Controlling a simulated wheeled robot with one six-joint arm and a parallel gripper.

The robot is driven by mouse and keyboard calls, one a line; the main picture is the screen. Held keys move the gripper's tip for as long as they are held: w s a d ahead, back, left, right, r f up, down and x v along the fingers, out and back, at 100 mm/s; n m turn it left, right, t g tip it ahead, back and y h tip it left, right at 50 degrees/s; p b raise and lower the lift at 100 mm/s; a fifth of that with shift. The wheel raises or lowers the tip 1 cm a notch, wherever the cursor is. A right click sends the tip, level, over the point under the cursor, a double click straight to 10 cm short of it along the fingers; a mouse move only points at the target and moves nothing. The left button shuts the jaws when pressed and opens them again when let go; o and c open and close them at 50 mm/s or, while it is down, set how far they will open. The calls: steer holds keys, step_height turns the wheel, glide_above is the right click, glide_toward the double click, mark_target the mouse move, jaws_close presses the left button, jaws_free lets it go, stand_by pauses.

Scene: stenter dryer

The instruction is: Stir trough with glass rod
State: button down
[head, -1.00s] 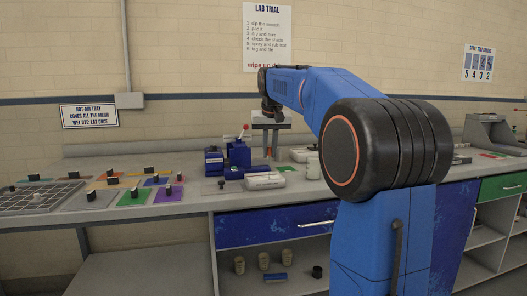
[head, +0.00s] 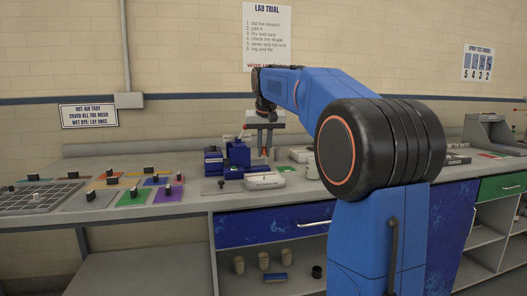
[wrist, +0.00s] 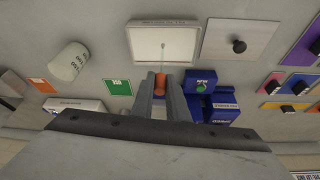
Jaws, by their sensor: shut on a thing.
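The white trough (head: 264,181) sits near the front edge of the bench; in the wrist view it is a shallow pale tray with a white rim (wrist: 165,24). My gripper (wrist: 160,88) is shut on the orange grip of the glass rod (wrist: 159,82). The thin clear rod reaches from the jaws over the trough's interior; whether its tip touches the bottom or any liquid cannot be told. In the head view my gripper (head: 267,145) is small, pointing down behind the trough, with the orange grip just visible.
A blue machine (head: 237,155) stands close to the trough, on its left in the head view. A pale beaker (wrist: 68,61) and a green card (wrist: 118,87) lie on the other side. A grey plate with a black knob (wrist: 236,42) is nearby. Coloured plates fill the bench's left.

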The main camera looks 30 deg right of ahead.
stand_by(0.3)
steer(key=shift+r, duration=1.6)
steer(key=shift+r, duration=2.5)
